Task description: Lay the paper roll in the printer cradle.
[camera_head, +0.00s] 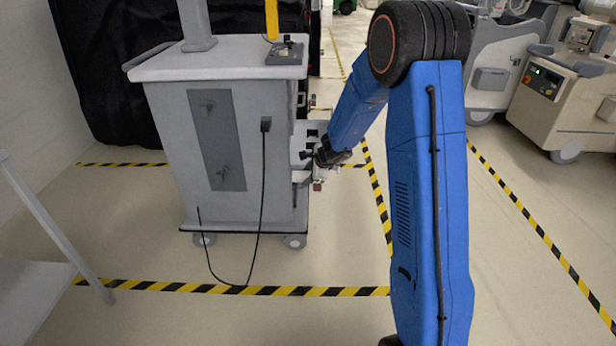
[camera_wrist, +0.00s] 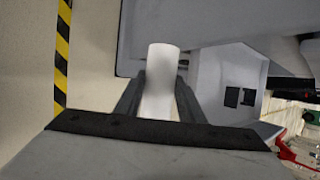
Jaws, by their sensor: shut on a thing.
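A white paper roll (camera_wrist: 161,68) is held between the two dark fingers of my gripper (camera_wrist: 160,90) in the wrist view, with its far end sticking out beyond the fingertips. In the head view my gripper (camera_head: 318,176) is at the right side of the grey cart (camera_head: 225,140), beside an open pale tray or drawer (camera_head: 301,140); the roll cannot be made out there. In the wrist view a pale recess with dark square openings (camera_wrist: 232,97) lies to the right of the roll. I cannot tell for sure whether this is the printer cradle.
A grey panel (camera_wrist: 210,22) runs above and right of the roll in the wrist view. A black cable (camera_head: 262,190) hangs down the cart's side. Yellow-black tape (camera_head: 240,290) marks the floor. A beige cart (camera_head: 555,105) stands at right; the floor between is clear.

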